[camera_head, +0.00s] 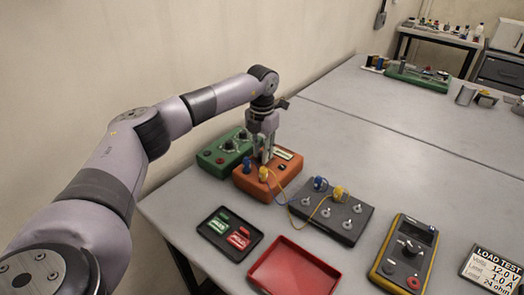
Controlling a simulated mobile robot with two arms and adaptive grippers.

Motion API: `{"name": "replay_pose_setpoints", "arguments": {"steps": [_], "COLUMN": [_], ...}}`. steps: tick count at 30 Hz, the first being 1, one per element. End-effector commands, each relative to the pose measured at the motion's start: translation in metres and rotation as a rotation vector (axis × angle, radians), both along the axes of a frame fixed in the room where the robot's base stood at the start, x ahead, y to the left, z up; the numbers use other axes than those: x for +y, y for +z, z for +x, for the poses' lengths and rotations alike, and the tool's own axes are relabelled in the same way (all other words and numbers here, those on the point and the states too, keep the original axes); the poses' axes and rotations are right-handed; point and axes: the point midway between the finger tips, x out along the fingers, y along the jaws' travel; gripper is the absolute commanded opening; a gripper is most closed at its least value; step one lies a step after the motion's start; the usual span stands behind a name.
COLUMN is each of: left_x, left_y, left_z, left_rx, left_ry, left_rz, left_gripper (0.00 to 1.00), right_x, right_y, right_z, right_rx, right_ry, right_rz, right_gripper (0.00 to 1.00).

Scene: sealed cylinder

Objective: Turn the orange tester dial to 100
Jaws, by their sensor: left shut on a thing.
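The orange tester (253,185) is a box on the table near its left edge. Blue and yellow plugs stand in its front, and a small display sits at its back right. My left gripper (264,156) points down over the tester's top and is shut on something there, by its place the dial. The fingers hide the dial, and its setting cannot be read. My right gripper is not in view.
A green box (222,156) stands close behind the tester. A dark box (330,222) with wired plugs stands to its right. In front are a black tray (229,232), a red tray (292,272), a yellow multimeter (404,252) and a LOAD TEST sign (492,268). The right table is mostly clear.

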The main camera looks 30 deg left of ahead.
Motion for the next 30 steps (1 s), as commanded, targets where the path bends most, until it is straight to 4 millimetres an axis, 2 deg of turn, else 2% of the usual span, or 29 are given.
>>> {"name": "replay_pose_setpoints", "arguments": {"steps": [12, 27, 28, 30], "left_x": [-0.0002, -0.0002, -0.0002, -0.0002], "left_y": [0.0011, 0.0012, 0.0012, 0.0011], "left_z": [0.0007, 0.0008, 0.0008, 0.0008], "left_rx": [-0.003, -0.004, -0.004, -0.003], "left_ry": [-0.159, -0.175, -0.175, -0.175], "left_rz": [0.000, 0.000, 0.000, 0.000], "left_gripper": [0.00, 0.00, 0.24, 0.29], "right_x": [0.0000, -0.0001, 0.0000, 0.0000], "right_y": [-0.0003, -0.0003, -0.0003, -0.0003], "right_z": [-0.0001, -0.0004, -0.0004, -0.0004], "right_rx": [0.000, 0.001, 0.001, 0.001], "right_ry": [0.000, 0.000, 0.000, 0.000], "right_rz": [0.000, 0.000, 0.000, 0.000], "right_gripper": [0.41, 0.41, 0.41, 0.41]}}
